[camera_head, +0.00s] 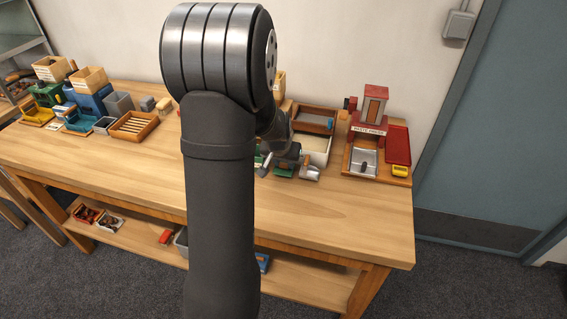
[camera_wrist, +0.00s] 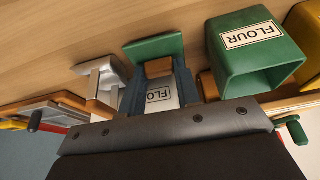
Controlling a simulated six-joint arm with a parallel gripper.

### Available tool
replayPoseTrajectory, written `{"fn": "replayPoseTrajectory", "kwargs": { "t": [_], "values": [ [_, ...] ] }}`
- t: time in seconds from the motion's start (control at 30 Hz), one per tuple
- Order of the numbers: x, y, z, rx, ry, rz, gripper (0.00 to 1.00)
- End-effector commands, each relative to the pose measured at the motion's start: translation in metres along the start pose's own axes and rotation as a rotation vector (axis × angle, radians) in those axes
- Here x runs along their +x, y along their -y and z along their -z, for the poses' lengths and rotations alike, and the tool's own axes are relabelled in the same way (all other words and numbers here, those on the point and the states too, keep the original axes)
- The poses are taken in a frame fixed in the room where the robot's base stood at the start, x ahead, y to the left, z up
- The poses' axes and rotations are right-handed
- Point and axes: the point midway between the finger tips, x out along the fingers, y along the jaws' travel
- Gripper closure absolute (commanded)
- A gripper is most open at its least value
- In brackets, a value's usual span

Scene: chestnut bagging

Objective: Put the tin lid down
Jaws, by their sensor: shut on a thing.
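The green tin lid (camera_wrist: 153,46) is in the wrist view, with a wooden block-like grip below it. My gripper (camera_wrist: 158,68) has its dark fingers on both sides of that wooden grip and is shut on it. A white label reading "FLO" shows between the fingers; I cannot tell what it is on. An open green flour tin (camera_wrist: 228,72) lies right of the lid in the wrist view, apart from it. Whether the lid touches the bench is unclear.
A metal scoop (camera_wrist: 104,82) is close left of the lid in the wrist view. On the wooden bench (camera_head: 345,215), a red-roofed stand (camera_head: 372,110) is at the right and a slatted wooden tray (camera_head: 134,126) at the left. The bench front is clear.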

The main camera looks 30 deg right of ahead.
Motion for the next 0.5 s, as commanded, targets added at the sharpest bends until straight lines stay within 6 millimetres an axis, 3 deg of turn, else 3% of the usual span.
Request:
{"fn": "replayPoseTrajectory", "kwargs": {
  "t": [0.4, 0.43, 0.5],
  "values": [
    [0.0084, 0.0, -0.0036, 0.0, 0.0, 0.0, 0.92],
    [0.0078, 0.0, -0.0032, 0.0, -0.001, 0.0, 0.64],
    [0.0077, 0.0, -0.0032, 0.0, -0.001, 0.0, 0.51]
  ]
}}
